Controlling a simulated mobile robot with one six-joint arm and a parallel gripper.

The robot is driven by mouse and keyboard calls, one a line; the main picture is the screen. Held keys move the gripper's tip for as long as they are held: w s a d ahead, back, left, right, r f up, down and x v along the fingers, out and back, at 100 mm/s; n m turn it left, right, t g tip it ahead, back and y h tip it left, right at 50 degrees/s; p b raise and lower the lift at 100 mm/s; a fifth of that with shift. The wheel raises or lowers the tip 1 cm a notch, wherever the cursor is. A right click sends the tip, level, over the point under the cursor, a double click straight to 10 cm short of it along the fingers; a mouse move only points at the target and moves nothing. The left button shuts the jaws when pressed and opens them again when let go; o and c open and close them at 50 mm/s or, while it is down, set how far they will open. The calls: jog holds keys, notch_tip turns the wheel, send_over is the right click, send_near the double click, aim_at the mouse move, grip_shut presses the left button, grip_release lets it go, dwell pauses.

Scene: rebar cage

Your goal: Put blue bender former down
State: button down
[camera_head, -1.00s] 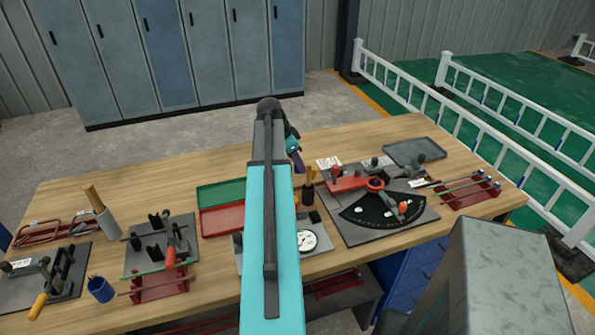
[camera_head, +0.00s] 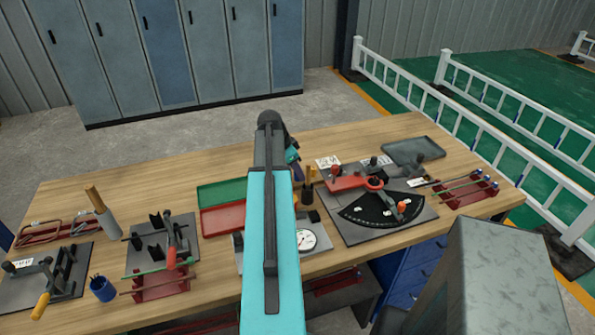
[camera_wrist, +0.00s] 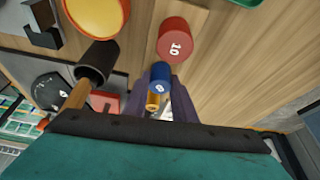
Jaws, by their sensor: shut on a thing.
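The blue bender former (camera_wrist: 160,77), a small cylinder marked 8 with a brass-coloured lower part, sits between the purple fingers of my gripper (camera_wrist: 158,98) in the wrist view. My gripper is shut on it. In the head view my gripper (camera_head: 297,170) is above the middle of the workbench, partly hidden by my arm, and the blue former cannot be made out there. A red former (camera_wrist: 175,40) marked 10 stands close beside the blue one in the wrist view. Whether the blue former touches a surface cannot be told.
The red tray (camera_head: 222,219) and green tray (camera_head: 220,192) lie left of my arm. A bending plate with black scale (camera_head: 380,211) is at right.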

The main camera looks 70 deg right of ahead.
jog(key=shift+f, duration=0.15)
jog(key=c, duration=1.5)
grip_release()
jog(key=shift+o, duration=0.2)
jog(key=shift+r, duration=0.25)
jog(key=b+v, duration=0.2)
jog(key=v, duration=1)
jog(key=shift+b, duration=0.4)
jog(key=shift+d, duration=0.1)
